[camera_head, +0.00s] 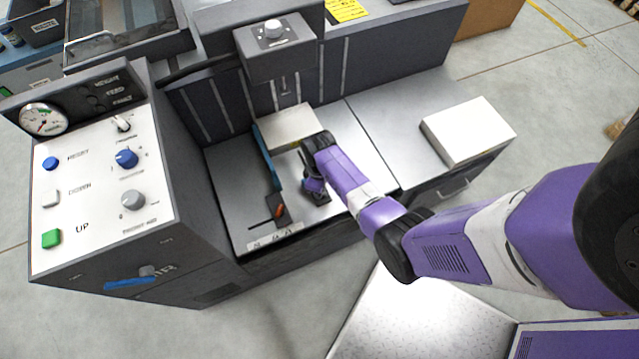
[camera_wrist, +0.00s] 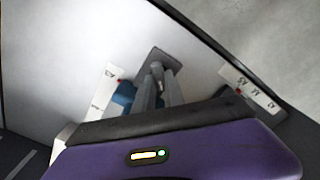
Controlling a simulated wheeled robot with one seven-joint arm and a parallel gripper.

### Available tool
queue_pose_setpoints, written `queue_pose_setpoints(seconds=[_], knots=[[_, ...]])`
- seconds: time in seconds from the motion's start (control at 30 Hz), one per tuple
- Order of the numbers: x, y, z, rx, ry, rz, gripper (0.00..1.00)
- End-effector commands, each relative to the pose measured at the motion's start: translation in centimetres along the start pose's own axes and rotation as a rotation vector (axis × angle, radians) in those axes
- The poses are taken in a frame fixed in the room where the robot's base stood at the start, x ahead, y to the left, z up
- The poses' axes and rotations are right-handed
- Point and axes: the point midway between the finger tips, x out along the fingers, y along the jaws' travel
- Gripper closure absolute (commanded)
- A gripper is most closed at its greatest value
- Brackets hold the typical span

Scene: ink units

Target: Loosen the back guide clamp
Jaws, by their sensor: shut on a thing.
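My gripper (camera_head: 316,190) reaches down to the metal bed of the ink unit, right of the blue upright guide plate (camera_head: 264,158). In the wrist view, its grey fingers (camera_wrist: 158,78) are close together over a dark plate (camera_wrist: 160,56) on the bed. They are shut on a small part there, which I take to be the back guide clamp; the fingers mostly hide it, and its turn position cannot be told. A separate red-orange clamp (camera_head: 280,211) sits on a dark base at the bed's front, left of my gripper. A paper stack (camera_head: 289,128) lies behind my gripper.
White scale labels stand on the bed, one at the front edge (camera_head: 274,239) and one at right in the wrist view (camera_wrist: 250,88). A control panel (camera_head: 98,185) with knobs and buttons stands at left. Another white stack (camera_head: 467,130) lies on the right side table.

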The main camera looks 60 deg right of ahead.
Motion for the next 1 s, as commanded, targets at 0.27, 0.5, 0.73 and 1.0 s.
queue_pose_setpoints(seconds=[0.27,0.5,0.73,1.0], knots=[[0.0,0.0,0.0,-0.003,0.000,0.001,1.00],[0.0,0.0,0.0,-0.002,0.000,0.001,0.64],[-0.2,0.0,0.0,-0.001,0.000,0.001,0.64],[-3.8,0.0,-0.1,-0.002,0.003,0.003,0.64]])
